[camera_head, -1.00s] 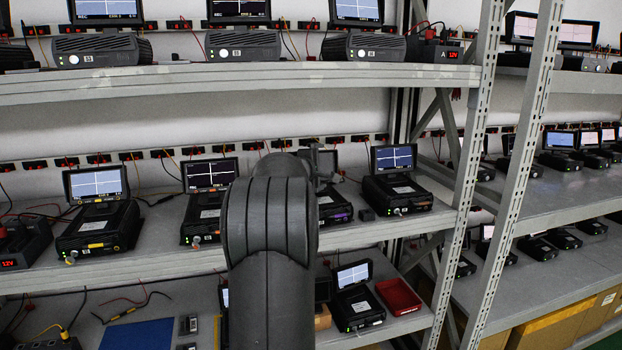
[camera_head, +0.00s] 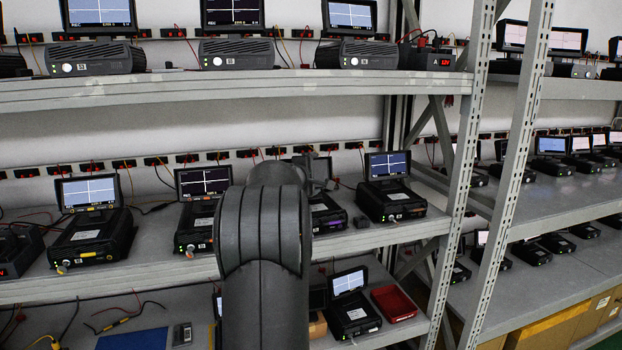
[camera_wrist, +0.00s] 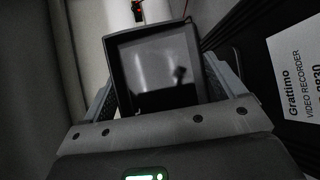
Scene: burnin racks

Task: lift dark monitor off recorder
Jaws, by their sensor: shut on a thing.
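In the wrist view a dark monitor (camera_wrist: 153,68) with a black frame and a dark screen sits between the fingers of my gripper (camera_wrist: 160,85). My gripper is shut on its sides. A black video recorder (camera_wrist: 250,60) with a white label lies to the right of it; I cannot tell whether they touch. In the head view my arm hides most of the gripper and monitor. A recorder with a purple mark (camera_head: 327,212) shows just right of my arm on the middle shelf.
Recorders with lit monitors stand on both sides, one at left (camera_head: 92,232) and one at right (camera_head: 390,198). The upper shelf edge (camera_head: 200,92) runs above. A red bin (camera_head: 394,303) is on the lower shelf. A rack post (camera_head: 470,130) stands at right.

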